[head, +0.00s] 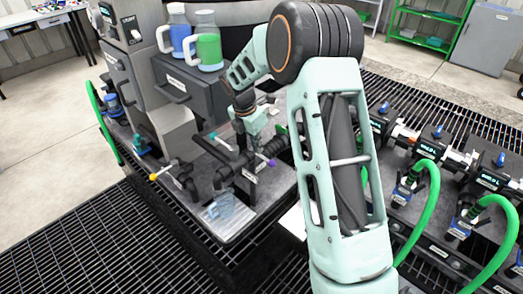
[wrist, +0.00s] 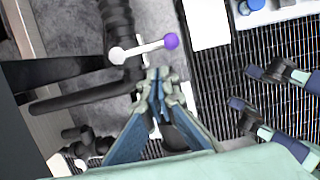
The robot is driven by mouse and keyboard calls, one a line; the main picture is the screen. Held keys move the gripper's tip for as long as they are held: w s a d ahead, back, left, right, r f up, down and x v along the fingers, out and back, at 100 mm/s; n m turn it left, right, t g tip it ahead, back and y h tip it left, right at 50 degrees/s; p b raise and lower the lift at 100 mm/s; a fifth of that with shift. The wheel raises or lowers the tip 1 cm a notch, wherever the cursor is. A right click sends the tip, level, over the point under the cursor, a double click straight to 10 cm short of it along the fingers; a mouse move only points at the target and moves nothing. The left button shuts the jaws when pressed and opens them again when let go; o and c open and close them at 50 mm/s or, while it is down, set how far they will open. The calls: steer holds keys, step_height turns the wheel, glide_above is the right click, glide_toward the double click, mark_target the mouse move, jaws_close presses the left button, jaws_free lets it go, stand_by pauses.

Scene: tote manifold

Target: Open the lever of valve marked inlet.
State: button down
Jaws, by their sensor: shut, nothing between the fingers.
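A lever with a white arm and purple knob (wrist: 171,41) sits on a dark pipe (wrist: 118,25) in the wrist view. The purple knob also shows in the head view (head: 271,162), on the pipework over a grey metal plate. A second lever with a yellow knob (head: 153,177) stands at the left of that pipework. I cannot read which valve is marked inlet. My gripper (wrist: 158,76) is shut and empty, its fingertips just below the white lever arm in the wrist picture; I cannot tell whether they touch. In the head view my gripper (head: 252,122) is partly hidden above the pipework.
A grey cabinet (head: 195,95) with a blue and a green jug (head: 208,47) stands behind. Green hoses (head: 425,205) and blue-topped valves line the right. A white panel (wrist: 206,22) lies right of the purple knob. Black grating surrounds the unit.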

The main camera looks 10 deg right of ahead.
mark_target(262, 157)
steer(key=x, duration=0.8)
steer(key=shift+d, duration=0.2)
